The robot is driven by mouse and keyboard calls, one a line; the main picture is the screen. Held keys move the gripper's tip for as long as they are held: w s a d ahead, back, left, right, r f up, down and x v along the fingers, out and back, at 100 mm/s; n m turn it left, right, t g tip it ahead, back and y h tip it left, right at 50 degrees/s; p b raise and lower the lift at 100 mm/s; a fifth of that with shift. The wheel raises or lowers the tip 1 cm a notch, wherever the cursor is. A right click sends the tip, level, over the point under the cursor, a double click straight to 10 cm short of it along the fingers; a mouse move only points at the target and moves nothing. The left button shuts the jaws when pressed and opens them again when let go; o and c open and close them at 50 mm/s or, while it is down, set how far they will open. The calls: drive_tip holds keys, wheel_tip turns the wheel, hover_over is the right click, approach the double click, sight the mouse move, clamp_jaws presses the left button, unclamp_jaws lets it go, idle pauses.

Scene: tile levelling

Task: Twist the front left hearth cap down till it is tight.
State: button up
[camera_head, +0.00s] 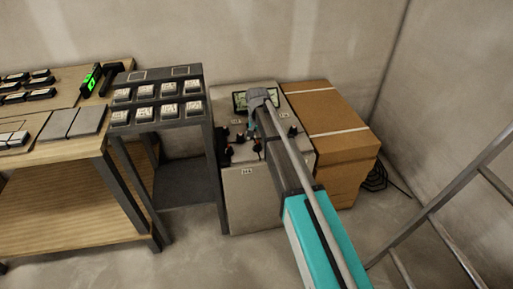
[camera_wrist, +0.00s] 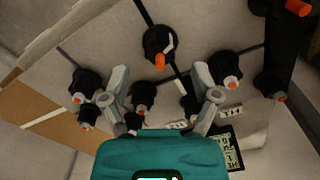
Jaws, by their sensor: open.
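In the wrist view my gripper (camera_wrist: 161,73) is open, its two grey fingers spread over the tiled hearth top. A black cap with an orange tip (camera_wrist: 160,45) stands just beyond the gap between the fingertips, on a tile joint, with nothing gripping it. Several similar caps stand around the fingers, including one near the right finger (camera_wrist: 225,70) and one near the left finger (camera_wrist: 85,82). In the head view my arm hides part of the pale hearth block (camera_head: 250,195) and its caps. I cannot tell for certain which cap is the front left one.
A dark rack with white-topped blocks (camera_head: 183,203) stands left of the hearth. A wooden workbench (camera_head: 60,190) is further left. A cardboard box (camera_head: 325,108) stands close on the right, and a metal ladder (camera_head: 440,215) at far right. A small screen (camera_head: 240,102) sits behind the caps.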

sight(257, 142)
drive_tip(key=shift+f+b, duration=1.35)
drive_tip(key=shift+f, duration=0.35)
clamp_jaws()
drive_tip(key=shift+n, duration=1.4)
